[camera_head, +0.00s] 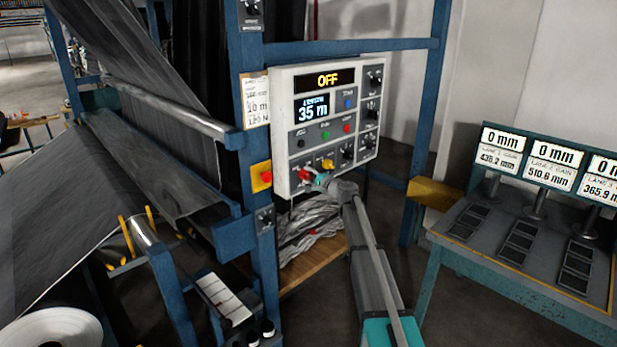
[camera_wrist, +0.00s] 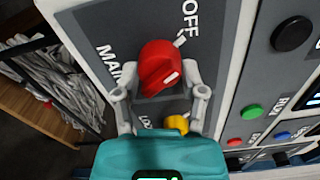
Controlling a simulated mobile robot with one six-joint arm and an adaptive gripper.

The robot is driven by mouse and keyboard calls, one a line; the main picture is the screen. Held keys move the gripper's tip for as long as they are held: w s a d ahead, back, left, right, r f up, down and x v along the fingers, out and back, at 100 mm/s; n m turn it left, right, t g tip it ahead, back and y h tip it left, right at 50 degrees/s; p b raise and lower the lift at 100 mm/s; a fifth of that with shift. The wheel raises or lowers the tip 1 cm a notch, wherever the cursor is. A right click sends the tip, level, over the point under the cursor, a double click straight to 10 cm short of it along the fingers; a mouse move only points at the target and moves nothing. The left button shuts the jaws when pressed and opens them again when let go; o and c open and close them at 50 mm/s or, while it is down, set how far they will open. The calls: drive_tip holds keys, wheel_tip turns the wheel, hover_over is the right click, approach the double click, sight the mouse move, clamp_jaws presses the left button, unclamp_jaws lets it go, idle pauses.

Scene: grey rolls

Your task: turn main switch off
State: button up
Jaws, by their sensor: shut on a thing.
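The main switch is a red rotary knob (camera_wrist: 160,65) on a grey plate, and it also shows at the panel's lower left in the head view (camera_head: 305,175). The word OFF (camera_wrist: 190,20) and a white tick stand beside the knob, with MAIN (camera_wrist: 115,65) on its other side. A white mark is on the knob's face. The control panel's top display (camera_head: 326,80) reads OFF. My gripper (camera_wrist: 162,82) is shut on the knob, one finger on each side; the exact finger contact is partly hidden.
A yellow knob (camera_wrist: 177,124) sits close to my gripper on the panel, with green, red and blue buttons beyond. A red button on a yellow box (camera_head: 263,176) is left of the panel. A blue frame post stands beside it. A bench with displays (camera_head: 530,245) is at right.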

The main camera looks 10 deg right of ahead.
drive_tip(key=shift+w+n, duration=0.1)
drive_tip(key=shift+n, duration=0.8)
drive_tip(key=o, duration=1.2)
drive_tip(key=shift+c, duration=0.2)
drive_tip(key=shift+s+d, duration=0.1)
drive_tip(key=shift+s, duration=0.1)
drive_tip(key=v, duration=1.1)
drive_tip(key=shift+s+d, duration=0.2)
drive_tip(key=shift+s, duration=0.05)
